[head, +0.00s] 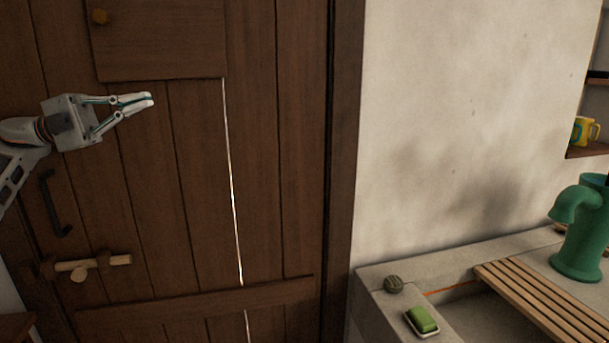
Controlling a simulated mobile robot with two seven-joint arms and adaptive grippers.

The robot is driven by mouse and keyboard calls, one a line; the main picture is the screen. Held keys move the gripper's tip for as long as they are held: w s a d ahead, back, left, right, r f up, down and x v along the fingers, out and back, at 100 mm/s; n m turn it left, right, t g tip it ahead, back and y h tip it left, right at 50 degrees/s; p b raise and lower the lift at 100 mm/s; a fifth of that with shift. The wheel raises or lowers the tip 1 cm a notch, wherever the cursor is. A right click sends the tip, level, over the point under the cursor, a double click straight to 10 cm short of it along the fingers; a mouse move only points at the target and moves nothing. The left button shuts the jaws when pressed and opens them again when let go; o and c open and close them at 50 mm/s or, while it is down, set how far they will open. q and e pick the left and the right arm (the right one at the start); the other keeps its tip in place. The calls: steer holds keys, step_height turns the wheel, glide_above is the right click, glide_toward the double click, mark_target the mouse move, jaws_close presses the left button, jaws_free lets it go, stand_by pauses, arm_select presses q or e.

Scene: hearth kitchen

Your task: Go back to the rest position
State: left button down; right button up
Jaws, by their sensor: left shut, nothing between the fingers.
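My left gripper (148,99) comes in from the left and is held up in front of the wooden door (190,200). Its fingers are together and empty, pointing right. It is above the black door handle (54,204) and the wooden latch (92,263). I cannot tell how far it is from the door boards. My right gripper does not show in the head view.
A stone counter with a sink stands at the lower right. A yellow mug (583,131) sits on a shelf.

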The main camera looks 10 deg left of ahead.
arm_select(q)
steer(key=w+d+m+g+h, duration=0.1)
steer(key=d+m+g+h, duration=0.15)
steer(key=d+g, duration=0.75)
steer(key=w+d+f+n+t+y, duration=0.15)
steer(key=f+n+t+y, duration=0.35)
steer(key=f+n+t, duration=0.95)
steer(key=w+d+f+n+t+y, duration=0.1)
steer(key=w+f+n+t+y, duration=0.5)
steer(key=f, duration=1.8)
steer(key=s+a+f+n+g+y, duration=0.25)
steer(key=s+f+y, duration=0.25)
steer(key=s+f, duration=1.25)
steer(key=s+a+f+n+g+y, duration=0.2)
steer(key=s+f+g+y, duration=0.15)
steer(key=s+f, duration=1.35)
steer(key=w+d+n+t, duration=0.2)
steer(key=d+n, duration=0.3)
steer(key=d, duration=0.7)
steer(key=shift+w+d+r+y, duration=0.15)
steer(key=shift+w+r+y, duration=0.05)
steer(key=shift+w+y, duration=0.15)
